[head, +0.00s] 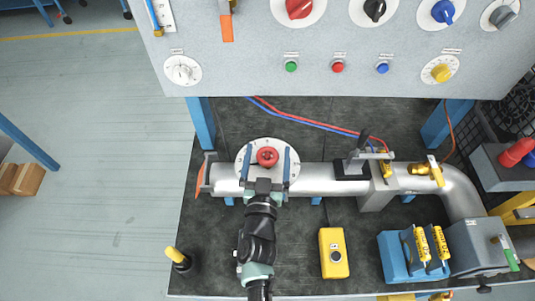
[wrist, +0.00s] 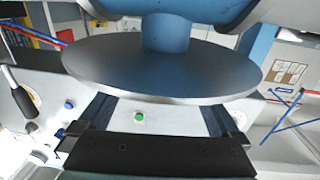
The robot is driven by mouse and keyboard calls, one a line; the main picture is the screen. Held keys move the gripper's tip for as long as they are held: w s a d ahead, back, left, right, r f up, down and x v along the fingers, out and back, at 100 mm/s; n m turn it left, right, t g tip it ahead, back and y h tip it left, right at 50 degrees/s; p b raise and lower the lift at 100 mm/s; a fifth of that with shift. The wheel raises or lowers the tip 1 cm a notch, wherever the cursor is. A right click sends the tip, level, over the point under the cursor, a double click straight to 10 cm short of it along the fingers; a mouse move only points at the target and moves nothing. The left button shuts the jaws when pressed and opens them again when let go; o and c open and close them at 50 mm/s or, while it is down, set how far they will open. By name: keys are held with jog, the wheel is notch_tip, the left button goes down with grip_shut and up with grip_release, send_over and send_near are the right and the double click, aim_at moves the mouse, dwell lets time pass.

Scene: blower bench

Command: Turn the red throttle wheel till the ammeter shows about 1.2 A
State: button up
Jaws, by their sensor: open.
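The red throttle wheel (head: 267,156) sits at the centre of a round pale disc (head: 263,142) on a grey pipe. My gripper (head: 267,163) is over the disc, with one finger on each side of the red wheel. The fingers stand apart, and gaps show between them and the wheel in the head view. In the wrist view, the disc (wrist: 160,70) and its stem (wrist: 165,33) show beyond the fingers, but the red wheel is hidden. I cannot make out an ammeter reading in either view.
A grey panel (head: 330,78) with knobs and buttons rises behind the pipe (head: 320,178). A black-handled clamp (head: 357,157) and a yellow valve handle (head: 434,170) lie to the right. A yellow box (head: 334,253) and a blue block (head: 396,262) stand in front of the pipe.

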jog(key=c, duration=1.4)
jog(key=p, duration=0.1)
jog(key=h+p, duration=0.1)
jog(key=p, duration=0.1)
jog(key=shift+w+a+r+m, duration=0.1)
jog(key=shift+a+r+m, duration=0.05)
jog(key=shift+r+m, duration=0.2)
jog(key=shift+m+h+p, duration=0.35)
jog(key=shift+h+p, duration=0.25)
jog(key=shift+p, duration=0.5)
jog(key=shift+a+m+g+h+p, duration=0.1)
jog(key=shift+m+g+h+p, duration=0.3)
jog(key=shift+m+h+p, duration=0.3)
jog(key=shift+f+m+g+h, duration=0.25)
jog(key=shift+m+g+h, duration=0.55)
jog(key=shift+h, duration=0.9)
jog(key=shift+d, duration=0.2)
jog(key=o, duration=1.4)
